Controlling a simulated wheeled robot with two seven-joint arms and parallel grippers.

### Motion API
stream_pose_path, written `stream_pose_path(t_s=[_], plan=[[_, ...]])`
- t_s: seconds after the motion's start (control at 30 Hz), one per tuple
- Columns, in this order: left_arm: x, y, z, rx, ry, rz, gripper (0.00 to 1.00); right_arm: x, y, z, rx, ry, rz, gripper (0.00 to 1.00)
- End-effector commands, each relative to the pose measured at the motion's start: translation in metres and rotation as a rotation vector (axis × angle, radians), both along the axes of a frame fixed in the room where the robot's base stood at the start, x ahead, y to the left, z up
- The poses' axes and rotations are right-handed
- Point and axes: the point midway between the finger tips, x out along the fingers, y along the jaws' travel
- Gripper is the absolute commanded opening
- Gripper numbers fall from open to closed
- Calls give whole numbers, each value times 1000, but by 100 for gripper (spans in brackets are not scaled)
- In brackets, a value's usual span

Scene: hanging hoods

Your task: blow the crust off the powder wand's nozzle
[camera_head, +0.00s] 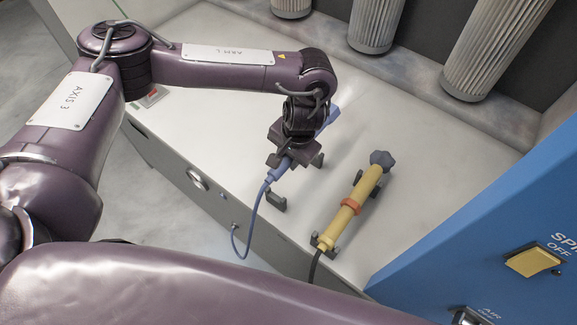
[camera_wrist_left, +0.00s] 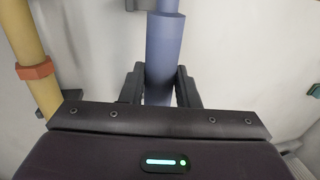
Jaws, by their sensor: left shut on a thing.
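The yellow powder wand (camera_head: 350,207) lies in dark cradle brackets on the pale bench, with an orange ring around its middle. A lumpy grey-blue mass (camera_head: 381,159) covers its far end, so the nozzle itself is hidden. The wand's yellow body (camera_wrist_left: 24,45) also shows at the left of the wrist view. My left gripper (camera_head: 293,158) is shut on a blue hand tool (camera_head: 331,116) with a blue hose, to the left of the wand and apart from it. The tool's blue body (camera_wrist_left: 164,50) stands between the fingers in the wrist view. My right gripper is not in view.
An empty dark bracket (camera_head: 276,201) stands on the bench's front edge. A blue panel (camera_head: 470,215) at the right carries a yellow switch (camera_head: 535,262) near an OFF label and a partly cut-off AIR switch. Pleated filters (camera_head: 497,45) hang at the back. The bench beyond the wand is clear.

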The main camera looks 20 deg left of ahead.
Motion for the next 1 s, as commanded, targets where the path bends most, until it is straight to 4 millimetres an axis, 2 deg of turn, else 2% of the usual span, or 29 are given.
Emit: stream_pose_path(t_s=[0.03, 0.1, 0.3, 0.57, 1.0], plan=[[2, 1, 19, 3, -8, -2, 1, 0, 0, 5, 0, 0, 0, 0], [2, 0, 35, 1, -8, -2, 1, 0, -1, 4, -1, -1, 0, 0], [1, 1, 72, 2, -4, 0, 1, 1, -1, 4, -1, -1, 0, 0], [0, 0, 95, 1, -1, 1, 1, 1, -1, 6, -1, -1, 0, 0], [0, 0, 122, 0, 1, 1, 1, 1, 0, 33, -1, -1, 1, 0]])
